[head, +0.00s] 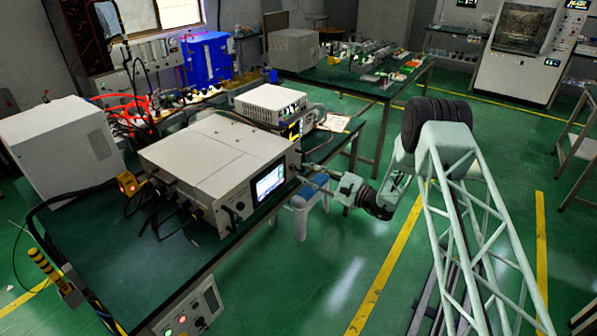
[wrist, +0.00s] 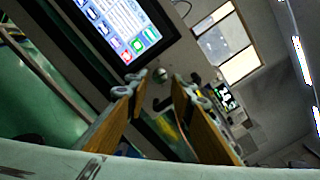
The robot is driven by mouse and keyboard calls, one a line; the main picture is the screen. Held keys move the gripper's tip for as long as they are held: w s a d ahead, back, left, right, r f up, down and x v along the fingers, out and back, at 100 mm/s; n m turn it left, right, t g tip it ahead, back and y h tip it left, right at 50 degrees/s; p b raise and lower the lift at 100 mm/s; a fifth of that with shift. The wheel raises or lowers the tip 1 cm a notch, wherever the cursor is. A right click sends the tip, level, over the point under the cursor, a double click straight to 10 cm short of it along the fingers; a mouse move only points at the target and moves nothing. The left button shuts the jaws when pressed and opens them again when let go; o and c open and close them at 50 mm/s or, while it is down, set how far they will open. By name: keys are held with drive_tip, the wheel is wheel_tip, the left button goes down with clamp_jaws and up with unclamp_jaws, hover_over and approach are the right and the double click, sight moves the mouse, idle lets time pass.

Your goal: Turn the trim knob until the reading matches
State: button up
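The microwave generator (head: 205,150) is a white box on the green bench. Its lit screen (head: 269,183) is on the front panel and fills the top left of the wrist view (wrist: 118,22); the reading is too small and blurred to make out. A small round silver knob (wrist: 160,74), which looks like the trim knob, shows beside the screen in the wrist view. My gripper (wrist: 157,88) is open, its two fingers on either side of the knob's line; I cannot tell whether they touch it. In the head view my gripper (head: 306,174) is at the panel's right end, where the knob cannot be made out.
A smaller white instrument (head: 270,101) stands behind the generator. A large white box (head: 62,148) and a small orange device (head: 127,184) are to its left, with dark cables between. A stool (head: 299,215) stands under my arm.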

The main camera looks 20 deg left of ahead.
sight(295, 168)
drive_tip(key=shift+x, duration=2.05)
drive_tip(key=shift+c, duration=0.4)
drive_tip(key=c, duration=0.5)
